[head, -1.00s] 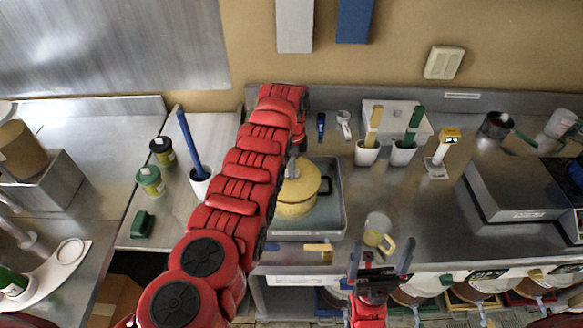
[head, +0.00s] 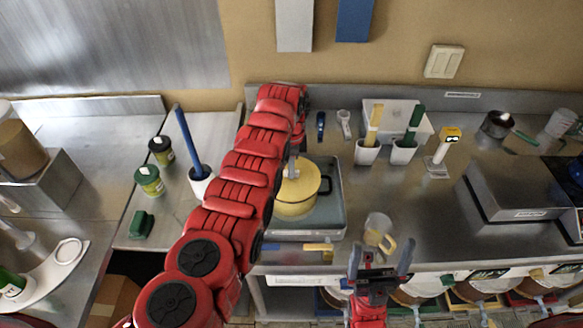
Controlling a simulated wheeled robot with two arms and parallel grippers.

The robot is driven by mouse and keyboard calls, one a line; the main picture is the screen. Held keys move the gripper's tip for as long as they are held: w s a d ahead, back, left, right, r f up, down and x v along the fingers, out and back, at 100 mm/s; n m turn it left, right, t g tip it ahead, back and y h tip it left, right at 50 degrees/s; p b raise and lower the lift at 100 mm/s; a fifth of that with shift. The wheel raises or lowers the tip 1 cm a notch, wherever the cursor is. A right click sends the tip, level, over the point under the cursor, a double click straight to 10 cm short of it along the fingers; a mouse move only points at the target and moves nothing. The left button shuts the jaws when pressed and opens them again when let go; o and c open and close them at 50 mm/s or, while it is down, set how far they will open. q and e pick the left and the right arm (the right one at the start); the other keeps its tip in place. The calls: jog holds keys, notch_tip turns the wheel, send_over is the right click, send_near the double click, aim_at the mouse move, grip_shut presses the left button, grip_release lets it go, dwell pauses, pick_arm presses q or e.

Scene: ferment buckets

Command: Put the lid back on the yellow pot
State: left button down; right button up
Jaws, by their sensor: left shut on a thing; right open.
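The yellow pot (head: 299,207) stands upright in a grey tray on the counter, its dark handle to the right. The yellow lid (head: 304,178) is at the pot's top; I see no clear gap, but cannot tell whether it is fully seated. My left gripper (head: 292,168) is at the lid's top, shut on the lid; my red arm hides the pot's left side and most of the jaws. My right gripper (head: 381,256) is open and empty at the counter's front edge, below a clear jug.
The grey tray (head: 334,222) surrounds the pot. A clear jug (head: 378,227) with a yellow handle stands right of it. A yellow-and-blue tool (head: 305,247) lies in front. White holders (head: 367,153) with brushes stand behind. The counter right of the jug is clear.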

pick_arm(q)
jog(key=shift+b, duration=0.3)
dwell(0.5)
dwell(0.4)
jog(key=shift+c, duration=1.8)
grip_release()
jog(key=shift+r, duration=3.55)
grip_shut()
